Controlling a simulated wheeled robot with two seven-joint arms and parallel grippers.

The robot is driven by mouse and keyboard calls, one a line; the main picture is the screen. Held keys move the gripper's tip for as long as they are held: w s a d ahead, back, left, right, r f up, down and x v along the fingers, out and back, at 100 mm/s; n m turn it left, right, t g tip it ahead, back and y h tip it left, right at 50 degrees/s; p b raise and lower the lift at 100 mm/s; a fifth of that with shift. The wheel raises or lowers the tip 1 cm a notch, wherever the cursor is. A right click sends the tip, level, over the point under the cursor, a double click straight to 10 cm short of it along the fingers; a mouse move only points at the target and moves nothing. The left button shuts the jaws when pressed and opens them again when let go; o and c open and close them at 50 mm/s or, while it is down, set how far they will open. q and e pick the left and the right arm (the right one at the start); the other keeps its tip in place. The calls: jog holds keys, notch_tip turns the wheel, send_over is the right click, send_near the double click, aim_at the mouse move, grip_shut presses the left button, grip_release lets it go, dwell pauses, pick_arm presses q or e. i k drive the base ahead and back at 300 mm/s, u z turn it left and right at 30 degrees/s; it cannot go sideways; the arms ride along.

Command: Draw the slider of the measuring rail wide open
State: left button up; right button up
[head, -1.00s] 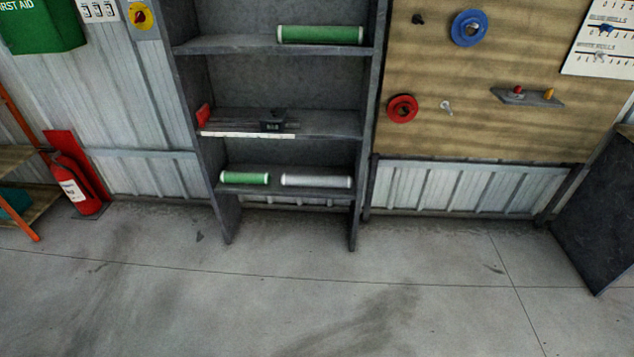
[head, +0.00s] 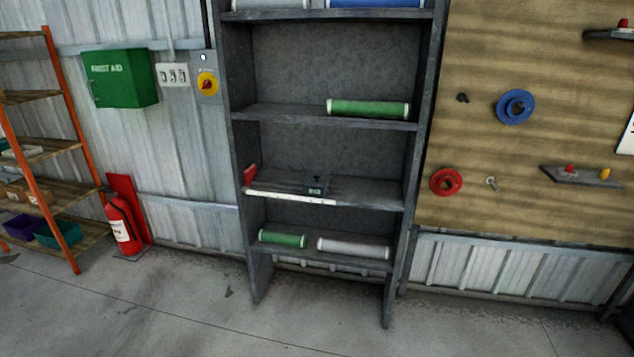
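The measuring rail (head: 290,199) lies along the front of a middle shelf of the grey rack. It shows a white strip, with a red end block (head: 250,174) standing at its left end. The dark slider (head: 316,185) sits on the rail right of its middle, with a gap between it and the red block. The rail is small at this distance, so fine detail is unclear. Neither of my grippers is in view.
The grey rack (head: 404,230) also holds green and grey rolls. Bare concrete floor (head: 200,310) lies in front of it. A fire extinguisher (head: 122,222) and an orange-framed shelf (head: 62,150) stand to the left. A wooden pegboard (head: 540,120) hangs to the right.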

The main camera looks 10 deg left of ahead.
aim_at(315, 184)
jog(key=u, duration=0.3)
jog(key=i, duration=1.75)
jog(key=z, duration=0.55)
